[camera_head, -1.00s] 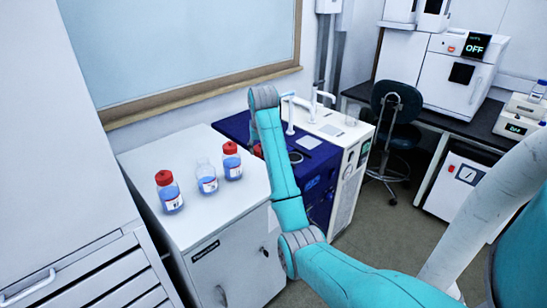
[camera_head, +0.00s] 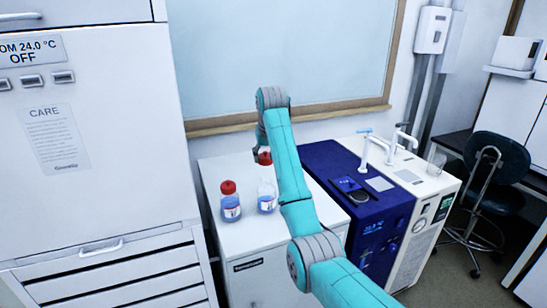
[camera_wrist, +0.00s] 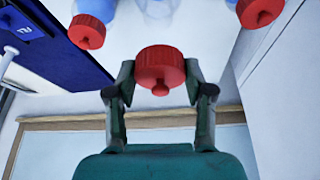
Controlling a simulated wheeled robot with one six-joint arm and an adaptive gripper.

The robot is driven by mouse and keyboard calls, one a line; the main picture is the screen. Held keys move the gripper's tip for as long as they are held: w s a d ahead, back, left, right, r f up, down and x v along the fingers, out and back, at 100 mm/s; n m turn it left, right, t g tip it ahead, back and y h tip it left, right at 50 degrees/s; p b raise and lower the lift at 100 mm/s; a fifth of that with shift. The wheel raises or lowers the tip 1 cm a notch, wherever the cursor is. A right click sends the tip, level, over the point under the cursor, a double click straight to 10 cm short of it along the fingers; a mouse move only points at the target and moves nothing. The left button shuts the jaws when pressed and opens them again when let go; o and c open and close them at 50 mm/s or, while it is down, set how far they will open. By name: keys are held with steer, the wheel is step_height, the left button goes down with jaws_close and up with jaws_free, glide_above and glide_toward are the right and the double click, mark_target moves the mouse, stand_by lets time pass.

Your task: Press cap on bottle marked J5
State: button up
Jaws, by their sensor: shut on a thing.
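My gripper (camera_wrist: 160,82) is shut on a red cap (camera_wrist: 160,62). The cap also shows in the head view (camera_head: 264,157), just above the open middle bottle (camera_head: 267,196), which is clear with blue liquid. In the wrist view the middle bottle (camera_wrist: 157,7) lies past the cap at the top edge; whether they touch I cannot tell. A red-capped bottle (camera_head: 230,207) stands to its left. The wrist view shows red-capped bottles on either side, one with its cap at the left (camera_wrist: 87,31) and one at the right (camera_wrist: 258,12). No J5 label is readable.
The bottles stand on a white cabinet (camera_head: 236,240) below a framed window or board (camera_head: 300,60). A blue unit (camera_head: 375,215) and a white unit with taps (camera_head: 425,190) stand to its right. A tall white cabinet (camera_head: 90,190) stands to its left.

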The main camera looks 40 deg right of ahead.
mark_target(266, 178)
steer(key=shift+f, duration=3)
steer(key=shift+f, duration=0.15)
steer(key=o, duration=1.4)
steer(key=shift+r, duration=3.5)
jaws_close()
